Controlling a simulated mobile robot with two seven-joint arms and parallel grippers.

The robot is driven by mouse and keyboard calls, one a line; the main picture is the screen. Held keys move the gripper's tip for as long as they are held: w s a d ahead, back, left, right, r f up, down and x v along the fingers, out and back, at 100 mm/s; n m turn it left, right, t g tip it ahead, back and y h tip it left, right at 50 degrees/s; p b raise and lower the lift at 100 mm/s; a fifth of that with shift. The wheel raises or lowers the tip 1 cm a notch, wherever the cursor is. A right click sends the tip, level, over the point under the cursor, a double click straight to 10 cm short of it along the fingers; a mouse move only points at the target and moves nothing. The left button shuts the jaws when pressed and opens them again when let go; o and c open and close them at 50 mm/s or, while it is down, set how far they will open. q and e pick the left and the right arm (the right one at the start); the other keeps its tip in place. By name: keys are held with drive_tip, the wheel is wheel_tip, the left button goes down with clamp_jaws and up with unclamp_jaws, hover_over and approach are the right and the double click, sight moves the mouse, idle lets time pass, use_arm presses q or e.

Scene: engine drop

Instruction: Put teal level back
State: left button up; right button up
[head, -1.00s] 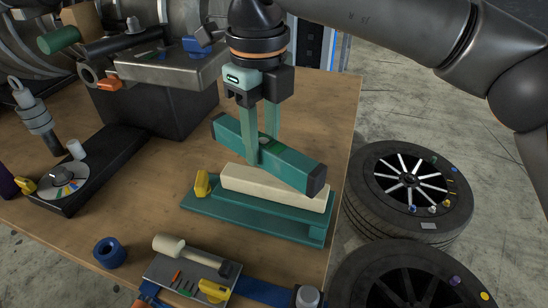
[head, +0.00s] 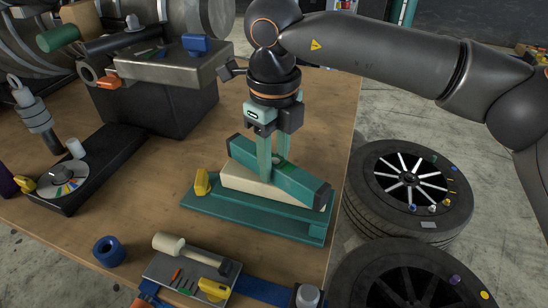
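The teal level (head: 290,177) is a long teal bar with black end caps. My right gripper (head: 271,164) comes down from above with its fingers around the level's middle and is shut on it. The level lies over the cream block (head: 238,180) on the teal stand (head: 250,217), at a slant to the block. It looks to be at or just above the block's top; I cannot tell if they touch. The level hides much of the block. My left gripper is not in view.
A yellow piece (head: 202,182) stands on the stand's left end. A grey tray (head: 165,268) with a mallet (head: 190,250) and a blue ring (head: 108,251) lie in front. A black block (head: 100,165) is at left.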

drive_tip(key=o, duration=0.5)
drive_tip(key=shift+c, duration=0.2)
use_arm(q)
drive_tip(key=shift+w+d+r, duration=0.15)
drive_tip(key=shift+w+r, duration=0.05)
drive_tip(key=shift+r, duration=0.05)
